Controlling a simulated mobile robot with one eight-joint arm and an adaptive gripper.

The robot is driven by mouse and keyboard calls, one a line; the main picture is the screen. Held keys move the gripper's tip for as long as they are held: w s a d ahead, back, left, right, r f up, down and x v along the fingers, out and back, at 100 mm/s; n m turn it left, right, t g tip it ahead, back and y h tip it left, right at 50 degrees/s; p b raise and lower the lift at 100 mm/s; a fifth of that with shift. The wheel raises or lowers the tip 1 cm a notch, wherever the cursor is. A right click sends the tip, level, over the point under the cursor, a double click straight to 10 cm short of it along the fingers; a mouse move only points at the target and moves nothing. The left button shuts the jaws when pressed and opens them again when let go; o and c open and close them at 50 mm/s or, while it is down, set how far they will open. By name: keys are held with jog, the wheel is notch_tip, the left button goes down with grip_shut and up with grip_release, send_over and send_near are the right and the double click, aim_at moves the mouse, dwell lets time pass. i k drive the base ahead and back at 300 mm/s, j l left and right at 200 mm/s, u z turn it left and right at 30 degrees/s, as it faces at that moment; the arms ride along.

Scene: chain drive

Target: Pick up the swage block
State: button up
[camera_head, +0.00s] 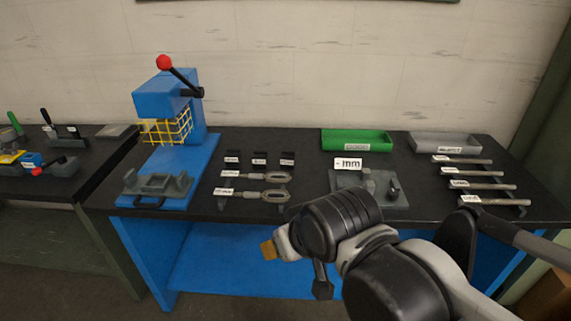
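No label that I can read says swage block, so I cannot tell for sure which piece it is. A dark grey block with raised, notched parts (157,184) sits on the blue base of the press, with a black loop handle at its front. Three small black labelled blocks (260,159) stand in a row right of the press. My gripper (294,262) is in front of the table's front edge, below the tabletop and apart from these pieces. My wrist partly hides it, and its opening is unclear.
The blue press (169,99) has a red-knobbed lever and yellow mesh guard. Two labelled gauges (264,194), a grey fixture (348,181), labelled rods (484,185), a green tray (356,135) and a grey tray (446,138) occupy the black table (300,214).

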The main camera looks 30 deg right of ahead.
aim_at(259, 159)
jog(key=i+l, duration=0.15)
jog(key=i, duration=0.3)
jog(key=i+l+u, duration=0.1)
jog(key=i, duration=0.4)
jog(key=i+l, duration=0.15)
jog(key=i, duration=0.3)
